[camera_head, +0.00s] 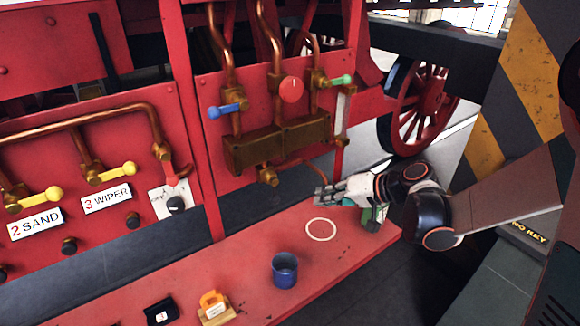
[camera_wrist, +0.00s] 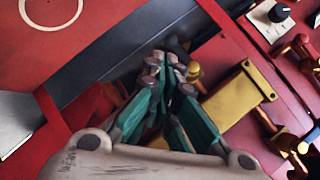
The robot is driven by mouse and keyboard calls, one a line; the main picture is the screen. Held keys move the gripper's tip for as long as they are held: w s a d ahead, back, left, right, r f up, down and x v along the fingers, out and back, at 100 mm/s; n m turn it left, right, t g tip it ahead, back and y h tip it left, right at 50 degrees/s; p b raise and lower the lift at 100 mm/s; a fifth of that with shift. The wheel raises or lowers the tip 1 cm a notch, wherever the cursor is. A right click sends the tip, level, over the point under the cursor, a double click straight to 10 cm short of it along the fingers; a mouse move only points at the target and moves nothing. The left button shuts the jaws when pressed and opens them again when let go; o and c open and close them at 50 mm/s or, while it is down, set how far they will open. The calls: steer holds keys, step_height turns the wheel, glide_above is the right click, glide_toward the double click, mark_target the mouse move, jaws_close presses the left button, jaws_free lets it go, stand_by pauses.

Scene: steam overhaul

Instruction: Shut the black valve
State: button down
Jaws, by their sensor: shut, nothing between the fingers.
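My gripper (camera_head: 320,196) is shut and empty, low in front of the red panel's right part and above the red ledge. In the wrist view its fingertips (camera_wrist: 165,62) are together beside a brass fitting (camera_wrist: 194,72). A dark piece (camera_wrist: 178,46) shows just past the tips; it may be the black valve's handle, but I cannot tell, nor whether the tips touch it. In the head view no black lever is clear there. Black knobs show on the left panel, one at lower middle (camera_head: 133,220) and one further left (camera_head: 69,246).
Blue (camera_head: 228,109) and green (camera_head: 341,80) levers and a red round knob (camera_head: 291,89) sit among copper pipes above a brass block (camera_head: 278,145). A blue mug (camera_head: 284,270) and an orange-topped block (camera_head: 213,306) stand on the ledge (camera_head: 345,270). A striped post (camera_head: 530,70) stands at right.

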mark_target(275, 191)
steer(key=shift+w+a+f+t+y+p, duration=0.15)
steer(key=shift+w+f+y+p, duration=0.15)
steer(key=shift+w+y+p, duration=0.45)
steer(key=shift+w+d+f+t+y+p, duration=0.2)
steer(key=shift+w+y+p, duration=0.3)
steer(key=shift+w, duration=0.4)
steer(key=shift+a, duration=0.2)
steer(key=b+x, duration=0.2)
steer(key=x, duration=0.8)
